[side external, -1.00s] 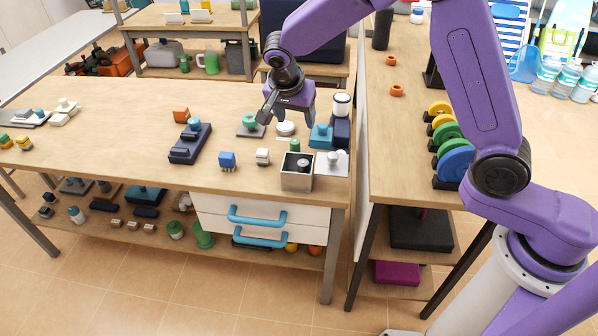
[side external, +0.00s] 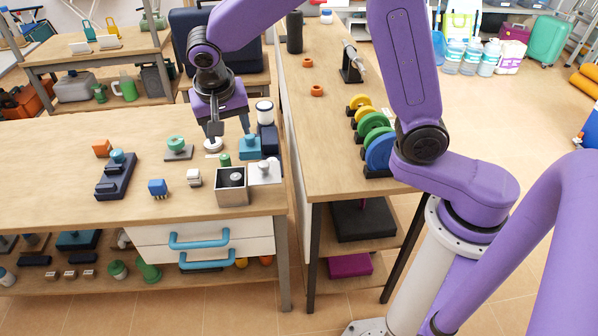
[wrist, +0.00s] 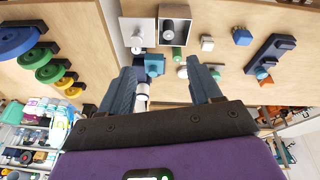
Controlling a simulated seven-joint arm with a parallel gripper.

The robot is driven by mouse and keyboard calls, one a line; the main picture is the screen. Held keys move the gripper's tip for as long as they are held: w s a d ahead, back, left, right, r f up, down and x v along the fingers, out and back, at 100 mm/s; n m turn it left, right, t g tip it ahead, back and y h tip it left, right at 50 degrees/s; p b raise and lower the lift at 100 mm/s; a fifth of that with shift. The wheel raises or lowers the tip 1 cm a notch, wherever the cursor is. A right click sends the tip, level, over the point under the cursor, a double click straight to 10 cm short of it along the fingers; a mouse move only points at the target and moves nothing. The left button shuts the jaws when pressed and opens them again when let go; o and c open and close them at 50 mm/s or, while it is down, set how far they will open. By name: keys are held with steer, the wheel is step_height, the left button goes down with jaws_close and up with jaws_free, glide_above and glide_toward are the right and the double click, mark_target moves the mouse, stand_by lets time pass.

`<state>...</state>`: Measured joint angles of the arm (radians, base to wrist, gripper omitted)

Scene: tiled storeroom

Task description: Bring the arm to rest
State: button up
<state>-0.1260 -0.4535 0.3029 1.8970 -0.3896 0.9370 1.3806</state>
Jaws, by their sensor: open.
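My gripper (side external: 229,126) hangs fingers-down above the far right part of the wooden table (side external: 60,200). In the wrist view its two fingers (wrist: 164,88) are spread wide with nothing held between them. In the side view the fingertips are near a white disc (side external: 213,145) and a teal block (side external: 250,147); I cannot tell the exact height above them. The teal block (wrist: 153,66) and a white jar (wrist: 142,96) show between the fingers in the wrist view, beyond them.
Close by stand a white jar (side external: 264,112), a green cylinder (side external: 225,160), an open metal box (side external: 232,195) and a green-knobbed plate (side external: 178,150). A side bench (side external: 325,150) carries coloured discs (side external: 375,140). Bare tabletop lies at the left front.

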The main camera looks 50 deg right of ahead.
steer(key=s+d+n+y, duration=0.1)
steer(key=s+d+n, duration=0.2)
steer(key=s+n, duration=0.3)
steer(key=s+d+n+g+y, duration=0.1)
steer(key=s+d+n, duration=0.3)
steer(key=s, duration=1)
steer(key=s+d+n+g+y, duration=0.1)
steer(key=s+d+n, duration=0.2)
steer(key=s+n, duration=0.6)
steer(key=shift+s+d+r, duration=0.3)
steer(key=shift+s+r, duration=0.05)
steer(key=shift+s, duration=0.1)
steer(key=shift+c, duration=0.4)
